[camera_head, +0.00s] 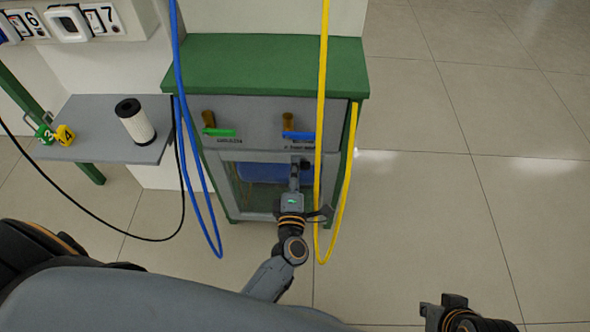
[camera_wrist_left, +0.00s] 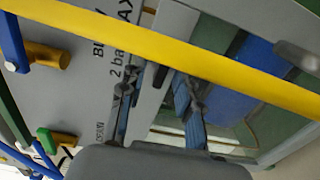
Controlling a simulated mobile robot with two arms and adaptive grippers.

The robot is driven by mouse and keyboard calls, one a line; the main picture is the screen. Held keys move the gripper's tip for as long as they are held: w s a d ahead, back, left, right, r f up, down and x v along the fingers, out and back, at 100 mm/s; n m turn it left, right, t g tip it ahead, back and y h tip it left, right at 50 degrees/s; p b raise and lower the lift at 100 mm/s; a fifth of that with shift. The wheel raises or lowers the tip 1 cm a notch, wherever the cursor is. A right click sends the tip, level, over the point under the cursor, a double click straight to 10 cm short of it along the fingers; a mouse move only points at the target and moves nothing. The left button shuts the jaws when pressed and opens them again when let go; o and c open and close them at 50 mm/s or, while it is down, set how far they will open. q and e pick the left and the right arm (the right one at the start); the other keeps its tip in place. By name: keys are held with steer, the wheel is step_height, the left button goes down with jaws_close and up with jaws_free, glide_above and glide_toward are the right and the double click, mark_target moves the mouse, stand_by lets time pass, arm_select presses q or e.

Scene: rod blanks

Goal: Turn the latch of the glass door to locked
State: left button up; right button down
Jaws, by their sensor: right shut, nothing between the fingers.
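The glass door (camera_head: 228,190) is on the front of a grey cabinet, with a blue shape visible behind its pane. My left gripper (camera_head: 296,166) is at the door's top edge and covers part of it. In the left wrist view, its two fingers (camera_wrist_left: 158,82) stand apart. A small dark piece (camera_wrist_left: 162,78), apparently the latch, shows between the fingertips near the door frame. I cannot tell whether the fingers touch it or how it is turned. My right gripper (camera_head: 445,304) is shut and empty, low at the right, away from the cabinet.
A yellow hose (camera_head: 321,100) hangs close beside my left gripper and crosses its wrist view. Blue hoses (camera_head: 178,70) hang to the left. Green (camera_head: 219,132) and blue (camera_head: 299,135) valve handles sit above the door. A side shelf (camera_head: 90,150) holds a white cylinder. The right floor is clear.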

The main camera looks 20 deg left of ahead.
arm_select(q)
steer(key=shift+s, duration=0.1)
steer(key=v, duration=1.1)
steer(key=shift+s, duration=0.35)
steer(key=shift+d, duration=0.15)
